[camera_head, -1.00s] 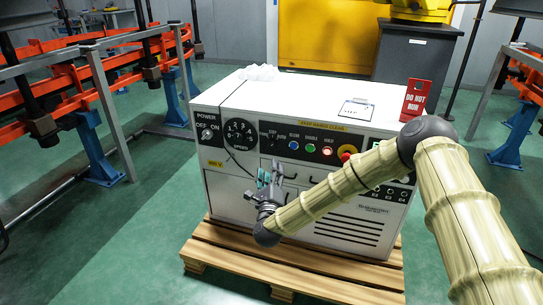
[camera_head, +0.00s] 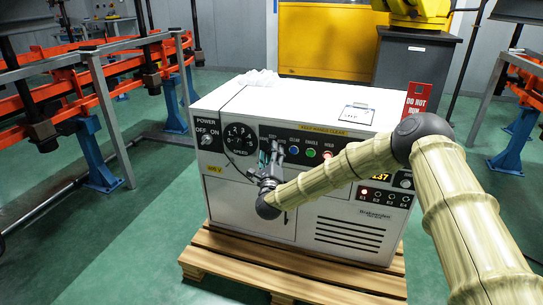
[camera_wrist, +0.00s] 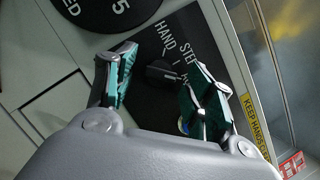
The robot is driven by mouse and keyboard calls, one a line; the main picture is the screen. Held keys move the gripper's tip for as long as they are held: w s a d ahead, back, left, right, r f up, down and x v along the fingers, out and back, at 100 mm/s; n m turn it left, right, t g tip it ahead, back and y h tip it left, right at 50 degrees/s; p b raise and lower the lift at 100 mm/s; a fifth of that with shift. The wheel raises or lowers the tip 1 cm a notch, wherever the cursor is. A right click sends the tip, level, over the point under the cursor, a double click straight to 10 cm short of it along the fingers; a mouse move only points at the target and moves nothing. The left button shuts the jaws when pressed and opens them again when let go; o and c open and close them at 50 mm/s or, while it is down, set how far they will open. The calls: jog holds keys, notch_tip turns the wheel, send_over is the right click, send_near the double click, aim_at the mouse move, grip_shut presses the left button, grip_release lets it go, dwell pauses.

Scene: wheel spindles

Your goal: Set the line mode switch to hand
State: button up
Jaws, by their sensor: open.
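The line mode switch (camera_wrist: 163,72) is a dark rotary knob on a black plate, with the labels HAND and STEP beside it in the wrist view. Its exact pointing is hard to tell. My gripper (camera_wrist: 160,85) is open, with one teal-padded finger on each side of the knob in that view. I cannot tell whether either finger touches it. In the head view my gripper (camera_head: 271,155) is in front of the control panel and hides most of the switch.
The white cabinet (camera_head: 250,219) stands on a wooden pallet (camera_head: 240,262). Left of the switch are the speed dial (camera_head: 240,138) and power switch (camera_head: 206,139). Right of it are the blue button (camera_head: 293,150), green button (camera_head: 310,152) and red button (camera_head: 328,155).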

jog(key=c, duration=1)
jog(key=shift+r+n+p, duration=0.1)
jog(key=shift+n+p, duration=0.25)
jog(key=shift+n, duration=0.05)
jog(key=shift+r+n+g+y+p, duration=0.15)
jog(key=shift+n+g+p, duration=0.9)
jog(key=shift+n+p, duration=1.5)
jog(key=shift+r+n+g+y+p, duration=0.15)
jog(key=shift+n+g+p, duration=0.95)
jog(key=shift+n+p, duration=1.45)
jog(key=shift+r+n+g+p, duration=0.15)
jog(key=shift+n+g+p, duration=0.9)
jog(key=shift+n+p, duration=1.45)
jog(key=shift+n+b, duration=0.45)
jog(key=shift+n, duration=0.15)
